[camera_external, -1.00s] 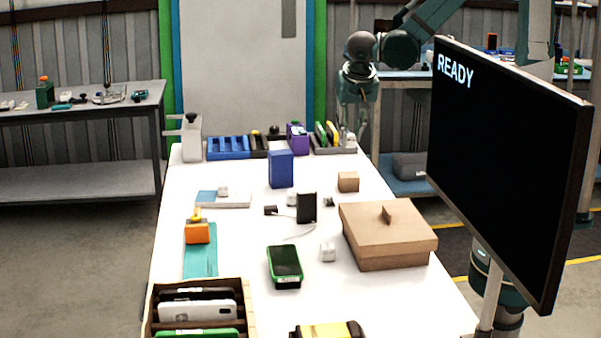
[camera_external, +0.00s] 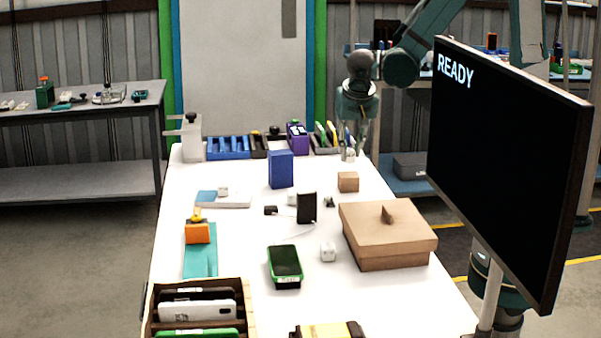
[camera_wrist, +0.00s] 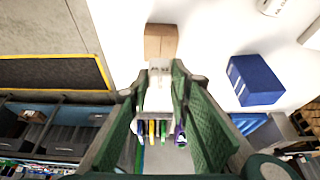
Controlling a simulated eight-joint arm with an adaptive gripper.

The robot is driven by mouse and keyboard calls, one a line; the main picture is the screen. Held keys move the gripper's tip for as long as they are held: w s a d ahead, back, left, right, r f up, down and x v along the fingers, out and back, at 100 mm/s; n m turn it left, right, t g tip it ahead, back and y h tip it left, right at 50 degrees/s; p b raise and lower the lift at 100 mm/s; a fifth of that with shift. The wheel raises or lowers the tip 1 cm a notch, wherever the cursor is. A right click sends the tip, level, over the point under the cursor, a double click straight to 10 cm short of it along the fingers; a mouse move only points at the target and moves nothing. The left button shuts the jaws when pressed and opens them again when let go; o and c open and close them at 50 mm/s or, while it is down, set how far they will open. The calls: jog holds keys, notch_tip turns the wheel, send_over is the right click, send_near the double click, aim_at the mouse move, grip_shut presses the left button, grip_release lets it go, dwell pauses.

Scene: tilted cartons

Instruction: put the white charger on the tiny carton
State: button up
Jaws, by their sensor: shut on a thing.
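My gripper (camera_external: 354,150) hangs over the far right part of the white table, just behind the tiny carton. In the wrist view my gripper (camera_wrist: 162,72) is shut on the white charger (camera_wrist: 158,92), a small pale block between the green fingers. The charger shows small and pale below the fingers in the external view (camera_external: 348,156). The tiny carton (camera_external: 348,182) is a small brown box, closed, standing on the table. In the wrist view the tiny carton (camera_wrist: 160,41) lies just beyond the fingertips, apart from the charger as far as I can tell.
A blue box (camera_external: 281,169) stands left of the tiny carton. A large brown carton (camera_external: 388,239) with a raised flap stands nearer the camera. A pen caddy (camera_external: 323,148) is at the back edge. A black monitor (camera_external: 510,165) blocks the right side. Another white charger (camera_external: 328,252) lies in front.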

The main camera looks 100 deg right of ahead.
aim_at(351, 152)
jog(key=shift+f+b, duration=0.3)
jog(key=shift+f, duration=1.55)
jog(key=shift+f, duration=0.15)
jog(key=o, duration=0.9)
jog(key=shift+r, duration=0.25)
jog(key=shift+p+v, duration=0.95)
jog(key=shift+v, duration=4.95)
